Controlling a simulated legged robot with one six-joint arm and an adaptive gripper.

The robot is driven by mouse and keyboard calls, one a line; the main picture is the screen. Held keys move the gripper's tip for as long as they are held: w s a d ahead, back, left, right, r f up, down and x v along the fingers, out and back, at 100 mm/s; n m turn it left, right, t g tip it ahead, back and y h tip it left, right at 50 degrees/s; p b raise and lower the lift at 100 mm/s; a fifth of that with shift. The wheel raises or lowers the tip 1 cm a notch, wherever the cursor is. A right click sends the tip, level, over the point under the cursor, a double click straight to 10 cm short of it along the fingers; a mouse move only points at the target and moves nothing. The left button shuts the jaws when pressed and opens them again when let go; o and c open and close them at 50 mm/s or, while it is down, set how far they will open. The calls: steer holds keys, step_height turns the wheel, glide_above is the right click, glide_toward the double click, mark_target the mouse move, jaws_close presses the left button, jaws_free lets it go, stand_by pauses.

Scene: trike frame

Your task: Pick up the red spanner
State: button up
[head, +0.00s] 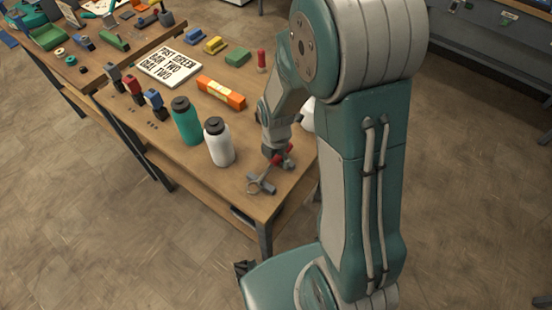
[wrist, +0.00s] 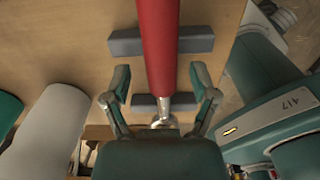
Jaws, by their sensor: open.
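The red spanner (wrist: 160,45) runs up the middle of the wrist view, with a red handle, a metal shank and a ring end. It lies across two grey blocks (wrist: 125,43) on the wooden table. In the head view its red handle (head: 289,149) shows partly behind my gripper, near the table's front right corner. My gripper (wrist: 160,75) is open, with one finger on each side of the spanner near the handle's lower end. Gaps show between both fingers and the spanner in the wrist view. My gripper (head: 277,156) hides part of the spanner in the head view.
A white bottle (head: 219,143) and a green bottle (head: 187,122) stand left of my gripper. An orange box (head: 221,92), a lettered sign (head: 168,67) and a small upright red item (head: 261,60) are farther back. Bare tabletop lies between the white bottle and my gripper.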

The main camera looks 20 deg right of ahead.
jaws_close()
